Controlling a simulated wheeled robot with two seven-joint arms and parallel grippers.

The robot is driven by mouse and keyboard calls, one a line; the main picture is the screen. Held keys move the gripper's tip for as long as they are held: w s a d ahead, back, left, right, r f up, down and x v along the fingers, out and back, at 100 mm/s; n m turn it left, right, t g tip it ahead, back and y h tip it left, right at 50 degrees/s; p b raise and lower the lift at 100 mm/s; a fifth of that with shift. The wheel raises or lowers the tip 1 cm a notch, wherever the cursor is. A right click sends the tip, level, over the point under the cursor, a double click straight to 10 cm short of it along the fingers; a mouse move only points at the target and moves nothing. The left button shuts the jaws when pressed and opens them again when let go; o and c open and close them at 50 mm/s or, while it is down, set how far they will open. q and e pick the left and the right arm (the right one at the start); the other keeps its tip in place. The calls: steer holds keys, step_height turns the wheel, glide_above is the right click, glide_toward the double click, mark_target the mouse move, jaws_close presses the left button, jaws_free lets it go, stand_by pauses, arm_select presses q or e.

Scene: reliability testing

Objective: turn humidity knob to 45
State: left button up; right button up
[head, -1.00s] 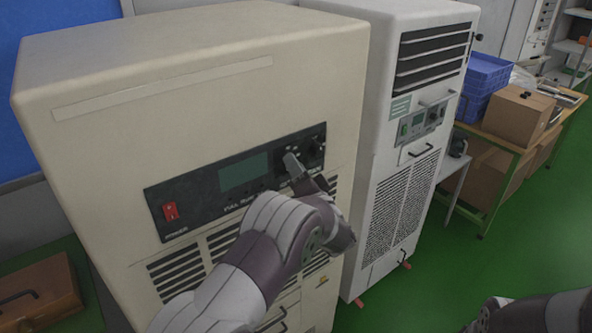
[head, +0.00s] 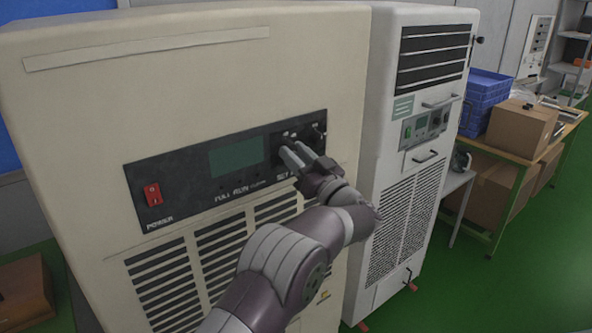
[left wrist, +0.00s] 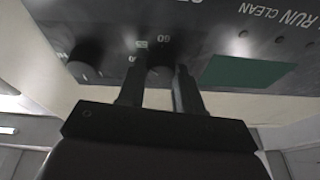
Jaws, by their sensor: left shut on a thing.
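A black control panel (head: 178,177) with two dark knobs at its right end is on the front of the beige cabinet (head: 190,85). My left gripper (head: 292,153) is at the panel, shut on the knob nearer the green display. In the left wrist view its two fingers (left wrist: 160,75) stand either side of this held knob (left wrist: 158,80). White scale numbers, one looking like 60, show beside it; its pointer cannot be read. The other knob (head: 319,131) is free, just right of the gripper; it also shows in the left wrist view (left wrist: 84,66). My right gripper is out of view.
The panel also has a green display (head: 236,158) and a red power switch (head: 153,194). A white cabinet (head: 425,110) stands close on the right. Beyond it are blue crates (head: 484,98) and a cardboard box (head: 521,127) on a table. Green floor lies at the lower right.

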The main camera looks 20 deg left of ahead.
arm_select(q)
steer(key=n+g, duration=0.1)
steer(key=n, duration=0.3)
steer(key=n+g+b, duration=0.1)
steer(key=n+g, duration=0.1)
steer(key=n, duration=0.3)
steer(key=n+g+b, duration=0.1)
steer(key=n+g, duration=0.1)
steer(key=n, duration=0.2)
steer(key=shift+w+d+r+n+y, duration=0.15)
steer(key=shift+w+n+y, duration=0.1)
steer(key=shift+n+y, duration=0.15)
steer(key=n+g+h+p, duration=0.1)
steer(key=n, duration=0.4)
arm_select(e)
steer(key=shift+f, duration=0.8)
arm_select(q)
steer(key=shift+n, duration=0.4)
steer(key=o, duration=1)
steer(key=shift+r, duration=0.1)
steer(key=shift+o, duration=0.2)
